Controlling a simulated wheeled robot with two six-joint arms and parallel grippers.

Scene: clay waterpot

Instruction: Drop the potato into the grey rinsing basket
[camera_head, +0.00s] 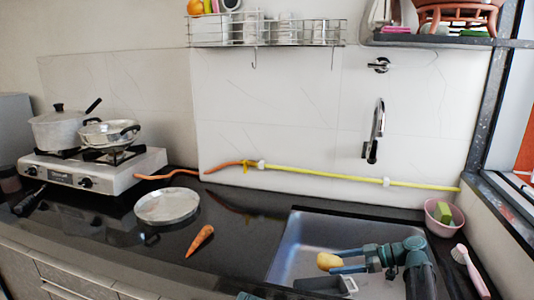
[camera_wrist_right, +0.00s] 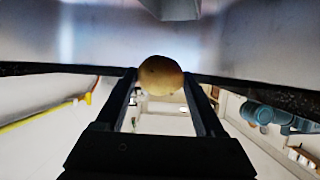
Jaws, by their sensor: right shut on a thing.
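The yellow-brown potato (camera_head: 327,261) is between the fingertips of my right gripper (camera_head: 335,262), above the sink. In the right wrist view the potato (camera_wrist_right: 161,75) sits between the two dark fingers (camera_wrist_right: 160,88), which are shut on it. The grey rinsing basket (camera_head: 346,284) appears as a small grey container low in the sink, just below the potato in the picture; its inside is hard to make out. The potato is apart from it.
The steel sink (camera_head: 290,245) is set in the black counter (camera_head: 235,235). A carrot (camera_head: 201,239) and a round metal lid or plate (camera_head: 167,206) lie to its left. A pink bowl (camera_head: 444,222) and a brush (camera_head: 468,268) are at the right. The tap (camera_head: 375,135) hangs above.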

